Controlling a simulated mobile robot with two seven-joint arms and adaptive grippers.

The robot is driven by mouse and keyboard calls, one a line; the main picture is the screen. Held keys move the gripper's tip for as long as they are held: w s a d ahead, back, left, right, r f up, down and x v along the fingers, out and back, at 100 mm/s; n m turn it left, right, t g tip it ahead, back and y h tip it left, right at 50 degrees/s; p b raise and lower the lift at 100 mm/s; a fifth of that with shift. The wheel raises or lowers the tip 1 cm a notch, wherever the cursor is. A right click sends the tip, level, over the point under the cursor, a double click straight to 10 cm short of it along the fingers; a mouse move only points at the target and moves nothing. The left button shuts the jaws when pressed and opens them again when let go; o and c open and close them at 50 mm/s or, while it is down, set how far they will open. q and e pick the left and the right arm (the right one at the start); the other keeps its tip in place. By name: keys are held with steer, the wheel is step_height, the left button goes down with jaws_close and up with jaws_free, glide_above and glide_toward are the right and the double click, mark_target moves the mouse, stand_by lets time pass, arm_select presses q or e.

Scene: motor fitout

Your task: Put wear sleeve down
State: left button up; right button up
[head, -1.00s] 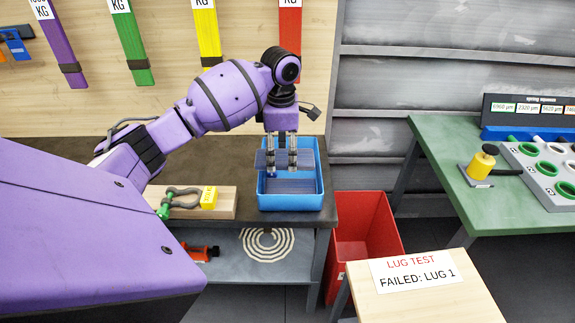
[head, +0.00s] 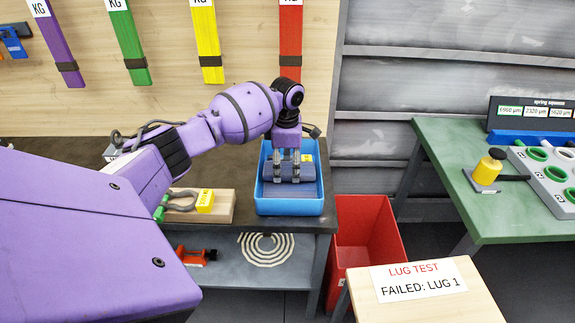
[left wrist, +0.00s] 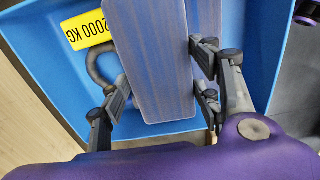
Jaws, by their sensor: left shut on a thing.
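The wear sleeve, a flat blue-grey striped piece, is between the fingers of my left gripper (head: 287,170). It shows large in the left wrist view (left wrist: 150,65), with the left gripper (left wrist: 160,105) shut on it from both sides. In the head view the sleeve (head: 300,190) is low inside the blue bin (head: 290,208). I cannot tell whether it touches the bottom. Another blue-grey strip (left wrist: 205,20) lies partly hidden behind it. My right gripper is not in view.
A yellow 2000 KG tag (left wrist: 88,30) and a grey shackle (left wrist: 97,68) lie in the bin. A wooden block (head: 222,212) with a yellow-tagged shackle stands left of it. A red bin (head: 362,240) is on the floor to the right.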

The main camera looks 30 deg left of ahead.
arm_select(q)
steer(key=shift+f, duration=0.2)
steer(key=o, duration=1.2)
steer(key=shift+f, duration=0.1)
